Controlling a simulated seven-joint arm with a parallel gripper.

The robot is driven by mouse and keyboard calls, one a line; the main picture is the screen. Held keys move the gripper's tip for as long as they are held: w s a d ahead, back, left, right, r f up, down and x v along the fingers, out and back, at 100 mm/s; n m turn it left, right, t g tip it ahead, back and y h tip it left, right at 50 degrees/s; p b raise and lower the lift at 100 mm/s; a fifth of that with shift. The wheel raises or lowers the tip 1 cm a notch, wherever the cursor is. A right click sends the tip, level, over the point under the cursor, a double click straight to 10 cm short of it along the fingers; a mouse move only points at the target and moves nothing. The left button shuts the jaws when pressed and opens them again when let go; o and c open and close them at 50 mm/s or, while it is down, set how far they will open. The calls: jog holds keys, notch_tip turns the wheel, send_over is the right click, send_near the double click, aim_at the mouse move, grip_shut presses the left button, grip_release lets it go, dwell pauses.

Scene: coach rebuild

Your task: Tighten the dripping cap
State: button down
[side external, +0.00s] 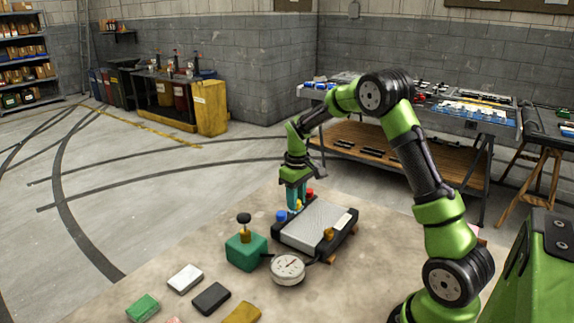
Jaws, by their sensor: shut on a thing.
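A flat grey radiator-like unit (312,225) with dark end tanks lies on the bench top in the side external view. Along its far left edge are a blue cap (282,216), a yellow cap (298,206) and a red cap (310,193). My gripper (297,208) points down at this edge, between the blue and red caps, and is shut on the yellow cap. Its fingers partly hide that cap. No drip or wet patch is clear at this size.
A round gauge (288,268) and a green block with a black knob (246,252) stand in front of the unit. White (185,279), black (211,298), green (143,307) and yellow (241,313) pieces lie at the front left.

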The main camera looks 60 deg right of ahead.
jog(key=m, duration=0.5)
jog(key=shift+r+m, duration=0.1)
jog(key=shift+m, duration=2.5)
jog(key=c, duration=0.8)
grip_release()
notch_tip(320, 180, up, 17)
jog(key=shift+f, duration=0.1)
jog(key=shift+w, duration=0.1)
